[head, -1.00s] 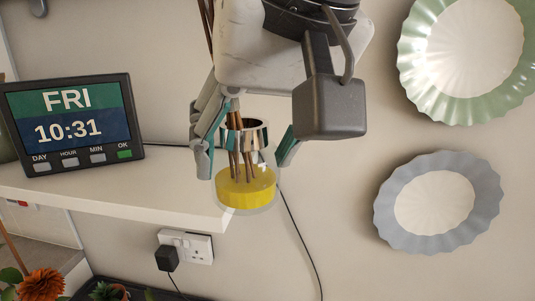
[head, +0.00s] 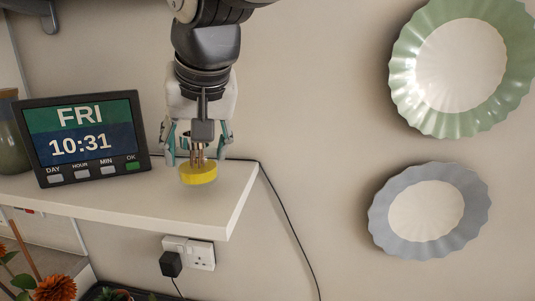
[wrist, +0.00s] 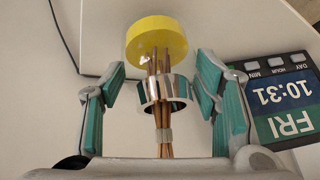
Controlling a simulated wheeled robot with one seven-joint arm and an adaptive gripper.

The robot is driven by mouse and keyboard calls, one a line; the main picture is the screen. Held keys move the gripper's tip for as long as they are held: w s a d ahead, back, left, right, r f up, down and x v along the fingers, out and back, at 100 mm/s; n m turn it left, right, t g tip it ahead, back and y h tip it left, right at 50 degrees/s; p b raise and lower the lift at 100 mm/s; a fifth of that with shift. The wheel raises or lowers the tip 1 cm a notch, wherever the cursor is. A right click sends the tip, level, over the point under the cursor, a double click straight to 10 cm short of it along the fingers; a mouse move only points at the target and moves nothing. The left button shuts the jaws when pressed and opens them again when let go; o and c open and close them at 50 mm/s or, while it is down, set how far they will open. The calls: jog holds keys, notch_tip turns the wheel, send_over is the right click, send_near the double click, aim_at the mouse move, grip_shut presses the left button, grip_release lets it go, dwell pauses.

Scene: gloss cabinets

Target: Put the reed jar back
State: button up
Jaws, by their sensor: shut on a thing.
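The reed jar (head: 198,174) is clear glass with yellow liquid at the bottom, a shiny metal collar and brown reeds. It also shows in the wrist view, with its yellow base (wrist: 156,38) and its reeds between the fingers. My gripper (head: 197,154) is shut on the jar from above, with one teal-padded finger on each side. The jar looks upright over the white shelf (head: 222,190), right of the clock. I cannot tell whether its base touches the shelf. The fingers and wrist hide part of its upper end in the head view.
A digital clock (head: 85,140) stands on the shelf to the left, with a green vase (head: 11,140) behind it. A black cable runs along the wall. Green (head: 460,65) and grey (head: 430,210) plates hang at right. The shelf's right end is bare.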

jog(key=shift+f, duration=1.15)
jog(key=o, duration=1.4)
jog(key=shift+s, duration=0.1)
